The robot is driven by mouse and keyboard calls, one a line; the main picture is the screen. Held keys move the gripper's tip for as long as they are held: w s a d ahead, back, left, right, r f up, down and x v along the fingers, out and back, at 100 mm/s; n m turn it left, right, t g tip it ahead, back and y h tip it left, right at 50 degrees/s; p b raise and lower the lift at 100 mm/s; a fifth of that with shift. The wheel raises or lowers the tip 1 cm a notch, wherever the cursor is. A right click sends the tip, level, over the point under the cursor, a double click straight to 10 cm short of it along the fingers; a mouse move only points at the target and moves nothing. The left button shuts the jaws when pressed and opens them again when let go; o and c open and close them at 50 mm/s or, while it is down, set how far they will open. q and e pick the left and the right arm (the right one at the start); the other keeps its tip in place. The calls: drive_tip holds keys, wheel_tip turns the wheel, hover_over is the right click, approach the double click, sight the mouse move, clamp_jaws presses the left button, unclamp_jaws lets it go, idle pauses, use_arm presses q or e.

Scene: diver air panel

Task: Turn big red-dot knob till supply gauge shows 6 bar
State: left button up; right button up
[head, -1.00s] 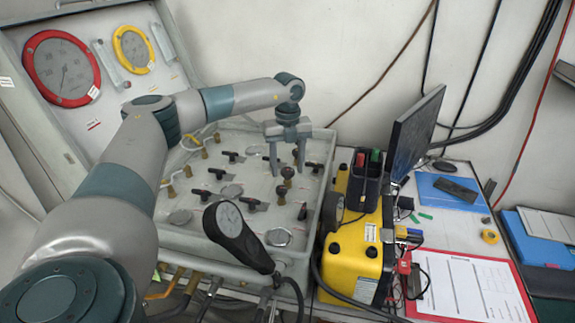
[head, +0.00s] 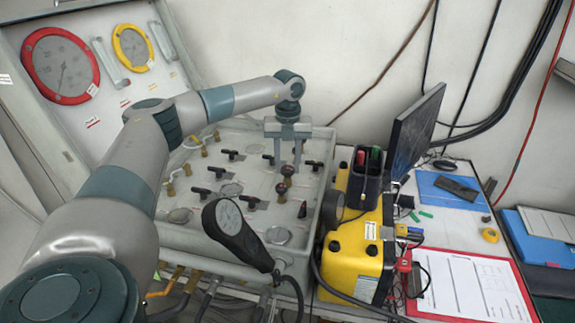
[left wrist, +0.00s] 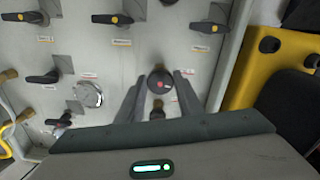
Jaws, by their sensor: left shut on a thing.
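The knob with a red dot (left wrist: 160,80) is a dark round knob on the grey panel (left wrist: 125,60). In the left wrist view my left gripper (left wrist: 158,88) has one finger on each side of it and is shut on it. In the head view my left gripper (head: 287,155) points down at the panel, over the dark knobs (head: 287,170). A red-rimmed gauge (head: 61,66) and a smaller yellow-rimmed gauge (head: 133,48) are on the raised lid. The red one's needle points roughly downward; their figures and labels are too small to read. My right gripper is not in view.
Several black levers (head: 201,192) surround the knobs. A yellow case (head: 350,255) and a monitor (head: 413,130) stand to the right. A red clipboard (head: 524,290) lies on the table.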

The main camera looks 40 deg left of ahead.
use_arm(q)
drive_tip(key=m+b, duration=0.1)
drive_tip(key=m, duration=0.4)
drive_tip(key=shift+m, duration=0.3)
drive_tip(key=m, duration=0.6)
drive_tip(key=shift+d+b, duration=0.1)
drive_tip(key=shift+b, duration=0.3)
drive_tip(key=m, duration=0.6)
drive_tip(key=shift+m+b, duration=0.3)
drive_tip(key=m, duration=0.5)
drive_tip(key=shift+d+r+m, duration=0.1)
drive_tip(key=shift+m, duration=0.3)
drive_tip(key=o, duration=1.1)
drive_tip(key=shift+c, duration=0.2)
drive_tip(key=shift+r, duration=0.1)
